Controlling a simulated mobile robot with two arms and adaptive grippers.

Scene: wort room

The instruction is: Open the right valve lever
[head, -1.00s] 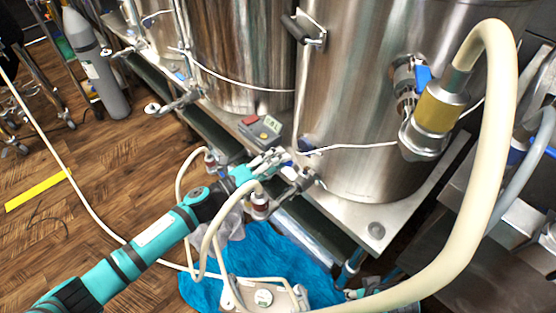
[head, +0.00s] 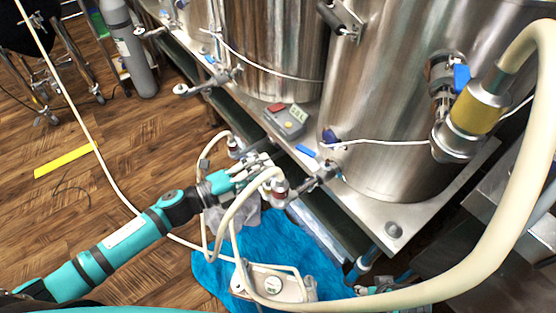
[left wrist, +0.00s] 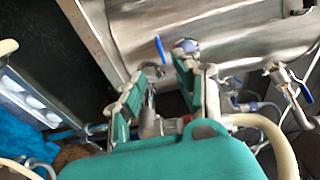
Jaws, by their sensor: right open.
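A blue valve lever (head: 306,150) shows at the base of the right tank, just past my left gripper. In the left wrist view a blue lever (left wrist: 160,48) points up beyond the fingertips, apart from them. My left gripper (head: 268,163) is beside the metal pipe fittings under the tank. Its two teal fingers (left wrist: 158,82) stand apart, with no lever between them. Another blue lever (head: 462,77) sits on the upper valve of the right tank. My right gripper (head: 370,289) shows small at the bottom, open, partly hidden by the hose.
A thick cream hose (head: 515,200) arcs down the right side. Thinner hoses loop around my left gripper to a pump (head: 272,284) by a blue cloth (head: 215,270). A grey control box (head: 287,121) sits on the tank platform.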

